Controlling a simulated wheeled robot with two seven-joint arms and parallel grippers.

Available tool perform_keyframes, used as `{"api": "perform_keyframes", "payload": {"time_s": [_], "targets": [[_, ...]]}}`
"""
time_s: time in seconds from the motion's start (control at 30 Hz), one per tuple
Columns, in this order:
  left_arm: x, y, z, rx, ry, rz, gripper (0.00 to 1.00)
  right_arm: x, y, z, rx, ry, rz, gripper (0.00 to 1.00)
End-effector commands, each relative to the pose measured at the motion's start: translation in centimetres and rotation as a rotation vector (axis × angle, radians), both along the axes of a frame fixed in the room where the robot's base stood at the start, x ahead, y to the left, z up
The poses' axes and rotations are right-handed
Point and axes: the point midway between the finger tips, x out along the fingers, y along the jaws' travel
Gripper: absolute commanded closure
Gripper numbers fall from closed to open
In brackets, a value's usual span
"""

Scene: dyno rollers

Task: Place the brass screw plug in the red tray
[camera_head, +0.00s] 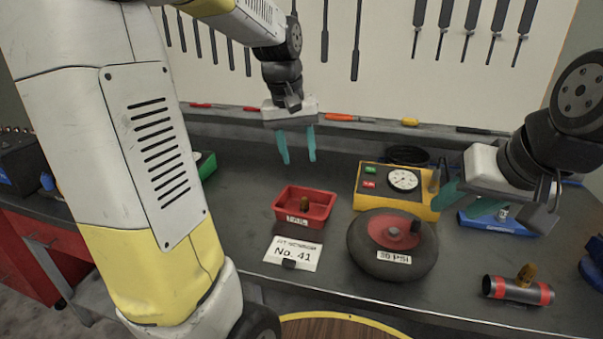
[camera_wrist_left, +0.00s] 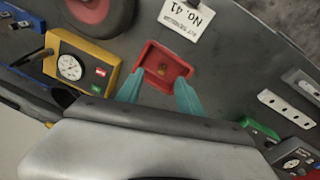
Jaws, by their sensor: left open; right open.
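The red tray (camera_head: 283,214) stands on the dark bench and also shows in the left wrist view (camera_wrist_left: 180,84). A small brass plug (camera_head: 304,203) is inside the tray, and it appears in the left wrist view as a small brownish spot (camera_wrist_left: 162,69). My left gripper (camera_head: 297,160) is open and empty above and behind the tray; its teal fingers (camera_wrist_left: 160,80) point toward the tray, apart from the plug. My right gripper (camera_head: 458,208) is open at the right, near the yellow gauge box and blue tray. Another brass fitting (camera_head: 526,274) stands on a red-banded pipe.
A black wheel (camera_head: 375,262) labelled 30 PSI lies right of the tray, with a yellow gauge box (camera_head: 372,200) behind it. A No. 41 card (camera_head: 292,254) lies in front of the tray. A blue tray (camera_head: 515,224) is at the right. Tools hang on the back wall.

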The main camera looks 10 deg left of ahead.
Motion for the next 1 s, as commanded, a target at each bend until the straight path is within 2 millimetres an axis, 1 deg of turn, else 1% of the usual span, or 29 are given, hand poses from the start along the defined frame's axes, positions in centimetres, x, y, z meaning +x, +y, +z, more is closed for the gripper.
{"api": "perform_keyframes", "payload": {"time_s": [0.03,0.1,0.17,0.2,0.3,0.4,0.5,0.6,1.0], "targets": [[-2.3,-0.1,1.2,-0.012,-0.05,-0.026,0.56,0.0,0.0,0.0,0.0,0.0,0.0,0.54],[-5.1,-0.3,2.2,-0.021,-0.113,-0.067,0.56,0.0,0.0,0.0,0.0,0.0,0.0,0.54],[-7.5,-0.6,2.7,-0.025,-0.165,-0.099,0.56,0.0,0.0,0.0,0.0,0.0,0.0,0.54],[-8.9,-0.7,2.9,-0.025,-0.199,-0.121,0.56,0.0,0.0,0.0,0.0,0.0,0.0,0.54],[-12.1,-1.1,3.0,-0.019,-0.276,-0.167,0.56,0.0,0.0,0.0,0.0,0.0,0.0,0.54],[-14.4,-1.4,2.7,-0.013,-0.332,-0.2,0.56,0.0,0.0,0.0,0.0,0.0,0.0,0.54],[-15.7,-1.6,2.3,-0.004,-0.366,-0.221,0.56,0.0,0.0,0.0,0.0,0.0,0.0,0.54],[-16.2,-1.7,2.2,0.0,-0.381,-0.231,0.56,0.0,0.0,0.0,0.0,0.0,0.0,0.54],[-16.2,-1.7,2.2,0.0,-0.382,-0.232,0.56,0.0,0.0,0.0,0.0,0.0,0.0,0.54]]}}
